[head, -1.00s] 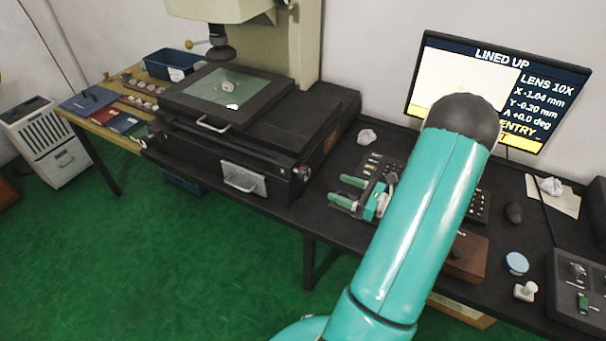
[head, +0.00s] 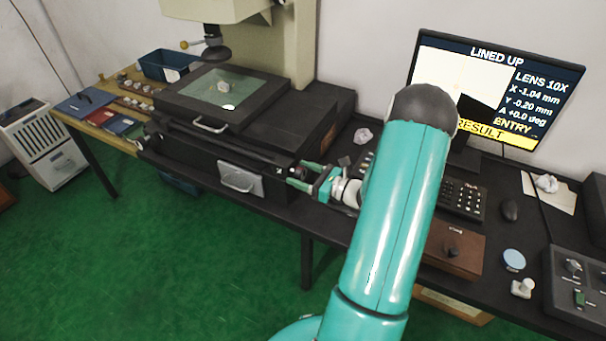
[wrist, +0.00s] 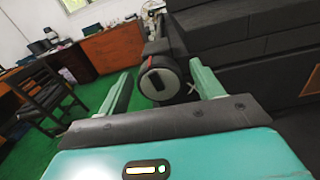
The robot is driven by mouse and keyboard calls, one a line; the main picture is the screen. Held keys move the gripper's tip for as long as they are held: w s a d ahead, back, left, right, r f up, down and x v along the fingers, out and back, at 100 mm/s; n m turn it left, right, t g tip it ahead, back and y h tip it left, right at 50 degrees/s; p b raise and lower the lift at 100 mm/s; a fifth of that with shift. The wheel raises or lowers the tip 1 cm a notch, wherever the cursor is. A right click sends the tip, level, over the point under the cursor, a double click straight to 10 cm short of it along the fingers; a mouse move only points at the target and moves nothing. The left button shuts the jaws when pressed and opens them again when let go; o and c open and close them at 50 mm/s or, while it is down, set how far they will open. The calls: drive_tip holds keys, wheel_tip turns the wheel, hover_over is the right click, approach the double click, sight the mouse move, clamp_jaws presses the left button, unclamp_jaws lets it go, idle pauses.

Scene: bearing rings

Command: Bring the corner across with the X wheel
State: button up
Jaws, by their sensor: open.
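The X wheel (wrist: 160,78), a dark round knob with a pale ring on its face, sits on the right side of the measuring stage. In the wrist view it shows between the two green fingers of my gripper (wrist: 162,80), which is open with a gap on each side. In the head view my gripper (head: 303,179) is at the stage's right flank, and the wheel is mostly hidden there. The small part (head: 223,87) rests on the glass of the stage (head: 205,95). The monitor (head: 480,75) reads LINED UP, X -1.04 mm, Y -0.20 mm, A +0.0 deg, with a dark corner on white.
A blue bin (head: 166,65) stands left of the stage.

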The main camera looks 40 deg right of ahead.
drive_tip(key=c, duration=1)
drive_tip(key=shift+n, duration=2.2)
drive_tip(key=o, duration=1)
drive_tip(key=shift+s, duration=0.15)
drive_tip(key=v, duration=1.3)
drive_tip(key=shift+s, duration=0.35)
